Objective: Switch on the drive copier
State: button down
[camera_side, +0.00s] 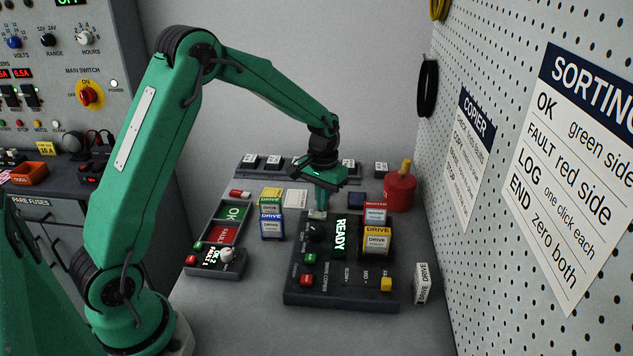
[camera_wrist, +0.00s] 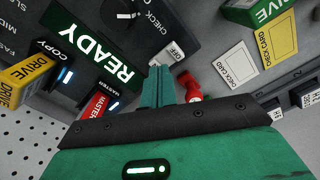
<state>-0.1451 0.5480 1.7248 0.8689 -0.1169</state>
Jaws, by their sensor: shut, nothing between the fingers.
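The drive copier (camera_side: 342,294) is a dark box on the bench, with a READY display (camera_side: 340,238) lit. The lit READY display also shows in the wrist view (camera_wrist: 88,52). A small pale switch (camera_side: 317,214) sits at the copier's far left corner. My gripper (camera_side: 321,206) is shut and empty, pointing down over this far end. In the wrist view its fingers (camera_wrist: 159,72) end close by the OFF piece; I cannot tell whether they touch it.
Drives marked MASTER (camera_side: 375,213) and DRIVE (camera_side: 377,240) stand in the copier's right side. A red can (camera_side: 399,190) stands behind right. A tray (camera_side: 228,213) with OK and FAULT fields lies left. A loose drive (camera_side: 422,283) lies right, near the pegboard (camera_side: 510,90).

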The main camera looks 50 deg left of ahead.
aim_at(322, 214)
jog(key=shift+r, duration=2.9)
jog(key=s+d+r+m+t, duration=0.1)
jog(key=s+d+r+t, duration=0.25)
jog(key=s+r, duration=0.75)
jog(key=s+d+r+m+t, duration=0.1)
jog(key=s+d+m+t, duration=0.1)
jog(key=s, duration=1.2)
jog(key=shift+d+r, duration=0.2)
jog(key=shift+d, duration=0.5)
jog(key=c, duration=2.2)
grip_release()
